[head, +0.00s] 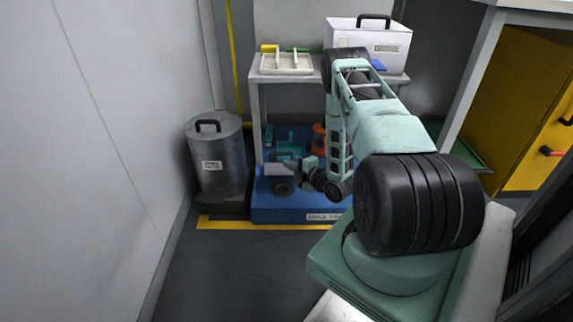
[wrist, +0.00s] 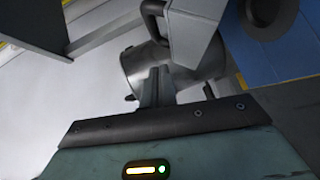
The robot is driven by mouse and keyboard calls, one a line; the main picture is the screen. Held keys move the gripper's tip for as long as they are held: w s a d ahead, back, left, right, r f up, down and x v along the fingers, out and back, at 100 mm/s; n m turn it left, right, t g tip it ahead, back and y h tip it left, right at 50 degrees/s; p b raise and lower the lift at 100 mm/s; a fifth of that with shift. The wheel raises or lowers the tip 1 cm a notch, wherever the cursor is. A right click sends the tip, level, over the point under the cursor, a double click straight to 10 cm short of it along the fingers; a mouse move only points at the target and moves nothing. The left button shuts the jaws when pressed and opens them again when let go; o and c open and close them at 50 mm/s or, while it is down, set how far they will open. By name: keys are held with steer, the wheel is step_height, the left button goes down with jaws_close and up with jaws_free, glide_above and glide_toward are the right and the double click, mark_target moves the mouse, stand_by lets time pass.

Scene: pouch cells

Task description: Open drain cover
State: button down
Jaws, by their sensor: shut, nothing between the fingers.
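A pale grey block with a black handle (wrist: 195,42), which looks like the drain cover, stands out from the blue base in the wrist view. In the head view it seems to be the small grey piece (head: 279,170) low at the base's front. A dark round drain opening (wrist: 268,16) shows on the blue face beside it, uncovered in the wrist view. My gripper (wrist: 157,82) is shut and empty, its fingertips just below the grey block. I cannot tell whether they touch it. In the head view my wrist partly hides this area.
The blue base (head: 268,211) sits under a shelf bench (head: 255,90) holding a tray (head: 286,66) and a white case (head: 372,45). A metal canister (head: 217,160) stands close on the left, by the wall. Yellow cabinet doors (head: 530,130) are at right. Floor in front is clear.

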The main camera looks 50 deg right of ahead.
mark_target(278, 154)
steer(key=w+d+b, duration=0.1)
steer(key=w+d+f+b, duration=0.1)
steer(key=w, duration=0.1)
steer(key=shift+w+f, duration=0.1)
steer(key=shift+w, duration=0.15)
steer(key=shift+w+d+b, duration=0.4)
steer(key=shift+w+d, duration=0.1)
steer(key=shift+d, duration=0.05)
